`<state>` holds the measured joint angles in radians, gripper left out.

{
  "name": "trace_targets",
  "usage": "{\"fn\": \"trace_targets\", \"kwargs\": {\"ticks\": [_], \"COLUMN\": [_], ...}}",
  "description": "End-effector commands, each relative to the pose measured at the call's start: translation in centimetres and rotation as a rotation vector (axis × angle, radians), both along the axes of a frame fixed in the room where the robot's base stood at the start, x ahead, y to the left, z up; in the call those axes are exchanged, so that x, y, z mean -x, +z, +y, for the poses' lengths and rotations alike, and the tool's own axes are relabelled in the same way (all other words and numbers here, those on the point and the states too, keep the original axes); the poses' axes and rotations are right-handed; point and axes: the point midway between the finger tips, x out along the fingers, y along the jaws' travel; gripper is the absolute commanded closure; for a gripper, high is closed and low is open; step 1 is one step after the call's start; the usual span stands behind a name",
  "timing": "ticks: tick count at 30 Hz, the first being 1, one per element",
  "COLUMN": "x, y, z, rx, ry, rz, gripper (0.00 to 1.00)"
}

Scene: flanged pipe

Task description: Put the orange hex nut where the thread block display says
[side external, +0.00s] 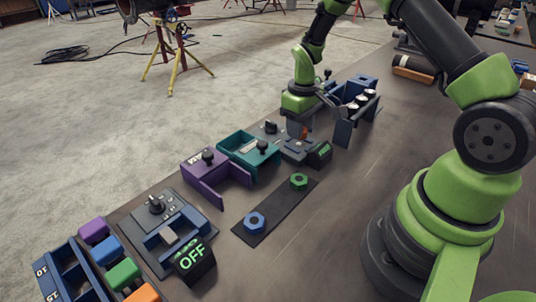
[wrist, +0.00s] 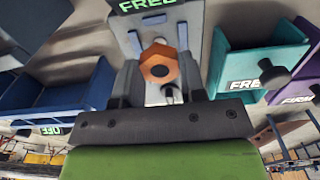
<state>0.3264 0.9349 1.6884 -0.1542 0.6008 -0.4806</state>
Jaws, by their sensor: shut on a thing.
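My gripper (side external: 302,122) is shut on the orange hex nut (wrist: 160,63). The nut is between the grey fingers in the wrist view, its hole facing the camera. In the side view the nut is a small orange patch (side external: 303,132) below my gripper, mostly hidden. The grey thread block (side external: 292,150) is below and close by; I cannot tell whether the nut touches it. Its display (side external: 320,153) is too small to read from the side. In the wrist view a green display (wrist: 147,5), cut by the top edge, appears to read FREE.
A teal box (side external: 247,149) and an open purple box (side external: 216,176) stand left of the block; a blue box (side external: 355,100) stands right. A dark mat (side external: 272,215) holds a blue nut (side external: 254,222) and a green nut (side external: 299,181).

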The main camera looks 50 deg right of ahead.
Motion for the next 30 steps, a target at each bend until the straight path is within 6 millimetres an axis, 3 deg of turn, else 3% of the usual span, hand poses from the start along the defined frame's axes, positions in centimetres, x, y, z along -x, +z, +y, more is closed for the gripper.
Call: {"fn": "trace_targets", "kwargs": {"ticks": [10,14,24,30], "x": [-0.1,-1.6,-8.5,-10.2], "y": [0.3,0.5,3.0,4.2], "z": [0.1,0.9,7.4,10.4], "rx": [0.0,0.001,0.004,0.0], "ry": [0.0,0.006,0.014,0.004], "rz": [0.0,-0.002,-0.003,-0.001], "gripper": [0.79,0.79,0.79,0.79]}}
